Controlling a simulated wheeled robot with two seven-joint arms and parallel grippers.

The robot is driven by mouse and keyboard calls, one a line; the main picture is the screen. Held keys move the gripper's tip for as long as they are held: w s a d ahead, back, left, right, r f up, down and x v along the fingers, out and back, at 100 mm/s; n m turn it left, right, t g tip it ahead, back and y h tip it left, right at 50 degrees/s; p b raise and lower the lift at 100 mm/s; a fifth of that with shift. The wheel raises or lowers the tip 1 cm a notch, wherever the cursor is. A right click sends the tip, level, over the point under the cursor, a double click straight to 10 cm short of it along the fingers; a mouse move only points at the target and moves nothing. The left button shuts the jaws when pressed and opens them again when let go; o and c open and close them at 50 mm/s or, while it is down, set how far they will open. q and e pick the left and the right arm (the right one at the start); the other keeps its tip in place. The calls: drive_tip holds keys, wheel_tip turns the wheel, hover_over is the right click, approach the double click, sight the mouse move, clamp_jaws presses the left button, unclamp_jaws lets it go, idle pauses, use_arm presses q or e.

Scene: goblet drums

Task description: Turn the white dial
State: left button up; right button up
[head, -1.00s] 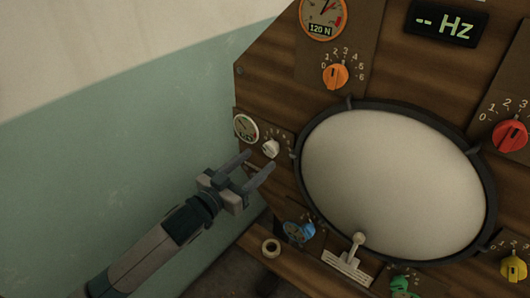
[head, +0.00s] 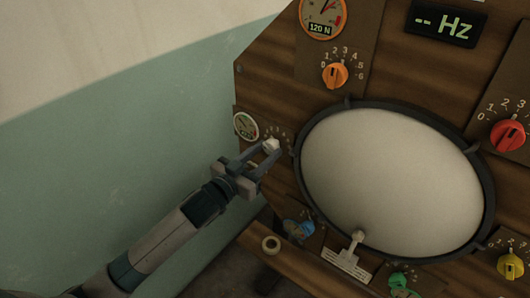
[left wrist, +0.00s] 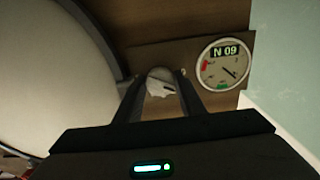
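The white dial (head: 271,145) is on the wooden panel, left of the big round drumhead, beside a small round gauge (head: 246,125). My left gripper (head: 267,152) is at the dial, its fingers spread with the dial between their tips. I cannot tell whether either finger touches the dial. The fingers hide part of it and of its scale. My right gripper is in neither view.
The drumhead (head: 391,183) with its dark rim lies close right of the gripper. An orange dial (head: 335,75) is above, a red dial (head: 508,136) at right. Below are a blue dial (head: 301,228) and a lever (head: 357,240). Free room lies left of the panel.

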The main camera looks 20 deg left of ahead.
use_arm(q)
drive_tip(key=shift+m+p, duration=0.3)
drive_tip(key=shift+r, duration=0.1)
drive_tip(key=shift+m+p, duration=0.55)
drive_tip(key=shift+m, duration=0.25)
drive_tip(key=m+p, duration=0.2)
drive_tip(key=m, duration=0.1)
drive_tip(key=shift+m, duration=0.4)
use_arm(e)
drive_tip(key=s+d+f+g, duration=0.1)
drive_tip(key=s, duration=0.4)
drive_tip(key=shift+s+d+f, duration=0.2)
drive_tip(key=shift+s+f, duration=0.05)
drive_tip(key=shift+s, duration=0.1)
use_arm(q)
drive_tip(key=o, duration=1)
drive_tip(key=shift+o, duration=0.2)
drive_tip(key=shift+s+a, duration=0.1)
